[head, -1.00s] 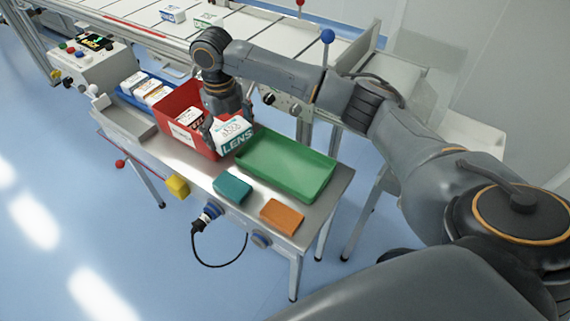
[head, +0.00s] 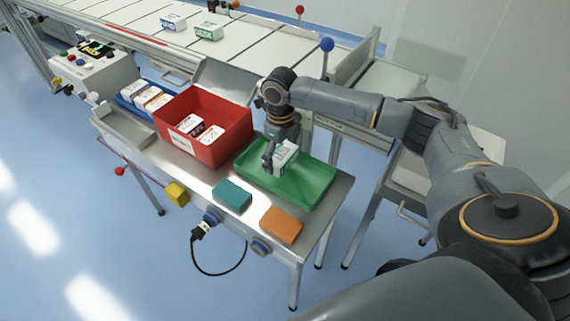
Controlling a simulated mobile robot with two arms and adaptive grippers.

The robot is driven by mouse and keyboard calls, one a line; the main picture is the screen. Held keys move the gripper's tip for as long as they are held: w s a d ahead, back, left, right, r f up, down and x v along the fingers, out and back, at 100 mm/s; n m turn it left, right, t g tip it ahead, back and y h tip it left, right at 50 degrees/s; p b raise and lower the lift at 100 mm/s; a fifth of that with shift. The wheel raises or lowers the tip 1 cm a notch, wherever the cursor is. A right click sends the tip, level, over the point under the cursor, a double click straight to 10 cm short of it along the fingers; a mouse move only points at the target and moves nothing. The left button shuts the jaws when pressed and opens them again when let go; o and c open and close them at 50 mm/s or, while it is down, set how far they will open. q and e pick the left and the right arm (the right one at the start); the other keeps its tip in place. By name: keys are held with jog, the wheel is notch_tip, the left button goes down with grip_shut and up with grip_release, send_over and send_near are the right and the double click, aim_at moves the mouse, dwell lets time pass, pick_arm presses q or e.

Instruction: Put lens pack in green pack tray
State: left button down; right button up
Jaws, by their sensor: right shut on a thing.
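The lens pack (head: 285,156), a white box with teal print, is held in my right gripper (head: 277,158). The gripper is shut on it and points down over the left-middle part of the green pack tray (head: 310,197). The pack is tilted; I cannot tell whether it touches the tray floor. The rest of the green tray is empty. My left gripper is out of view.
A red bin (head: 215,153) with white packs inside stands just left of the green tray. A blue tray (head: 128,101) of boxes is further left. A teal block (head: 232,195) and an orange block (head: 282,225) lie along the table's front. A conveyor (head: 240,50) runs behind.

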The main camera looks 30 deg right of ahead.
aim_at(285, 152)
jog(key=shift+s+d+f, duration=0.2)
jog(key=shift+d+f, duration=0.15)
jog(key=shift+f, duration=0.05)
jog(key=shift+d+f, duration=0.1)
jog(key=shift+f, duration=1.6)
jog(key=shift+s+f, duration=0.1)
jog(key=shift+f, duration=0.05)
jog(key=o, duration=0.9)
notch_tip(285, 152, up, 12)
jog(key=shift+r, duration=0.2)
